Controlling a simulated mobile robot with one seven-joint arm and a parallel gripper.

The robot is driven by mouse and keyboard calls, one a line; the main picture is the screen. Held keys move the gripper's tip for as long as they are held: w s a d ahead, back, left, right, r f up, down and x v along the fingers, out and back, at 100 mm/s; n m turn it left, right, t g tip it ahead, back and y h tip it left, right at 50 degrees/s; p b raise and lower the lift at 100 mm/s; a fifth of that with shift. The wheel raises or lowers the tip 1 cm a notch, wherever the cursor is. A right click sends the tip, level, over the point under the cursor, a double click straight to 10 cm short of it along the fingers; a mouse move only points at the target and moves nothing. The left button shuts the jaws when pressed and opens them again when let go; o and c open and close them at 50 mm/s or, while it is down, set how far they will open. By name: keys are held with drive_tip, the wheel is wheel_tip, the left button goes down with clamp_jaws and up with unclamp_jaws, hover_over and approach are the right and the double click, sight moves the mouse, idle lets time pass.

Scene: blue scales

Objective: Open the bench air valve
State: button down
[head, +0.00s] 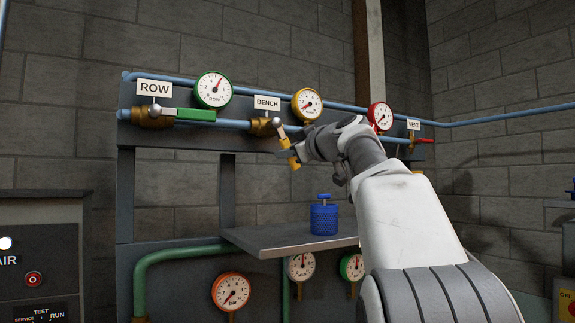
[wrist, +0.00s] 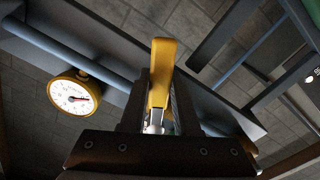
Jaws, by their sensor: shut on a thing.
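The bench air valve (head: 263,127) is a brass body on the blue pipe, under the white BENCH sign (head: 267,103). Its yellow handle (head: 293,158) hangs down and slightly right from the pivot, crosswise to the pipe. My gripper (head: 289,152) comes in from the right and is shut on this handle. In the wrist view the yellow handle (wrist: 161,70) stands between my two dark fingers, its end past them. The yellow-rimmed gauge (head: 307,105) sits above and right of the valve; it also shows in the wrist view (wrist: 73,97).
The ROW valve's green handle (head: 196,115) lies along the pipe at left. A grey shelf (head: 270,238) below carries a blue canister (head: 324,217). Lower gauges and a green pipe (head: 170,252) lie beneath.

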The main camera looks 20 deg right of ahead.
drive_tip(key=d+n, duration=0.1)
drive_tip(key=r+n, duration=0.1)
drive_tip(key=shift+w+d+n, duration=0.15)
drive_tip(key=shift+d+n, duration=0.2)
drive_tip(key=shift+n, duration=0.05)
drive_tip(key=r+n, duration=0.1)
drive_tip(key=d+r+n, duration=0.1)
drive_tip(key=n, duration=0.1)
drive_tip(key=shift+w+d+n, duration=0.1)
drive_tip(key=shift+d+n, duration=0.05)
drive_tip(key=shift+n, duration=0.15)
drive_tip(key=shift+d+r+n+p, duration=0.15)
drive_tip(key=shift+r+n+p, duration=0.6)
drive_tip(key=shift+n, duration=0.7)
drive_tip(key=shift+d+r+n+p, duration=0.15)
drive_tip(key=shift+r+n+p, duration=0.6)
drive_tip(key=shift+n, duration=0.7)
drive_tip(key=shift+r, duration=0.2)
drive_tip(key=c, duration=0.6)
unclamp_jaws()
drive_tip(key=shift+c, duration=0.2)
drive_tip(key=shift+w, duration=0.1)
drive_tip(key=shift+f, duration=0.1)
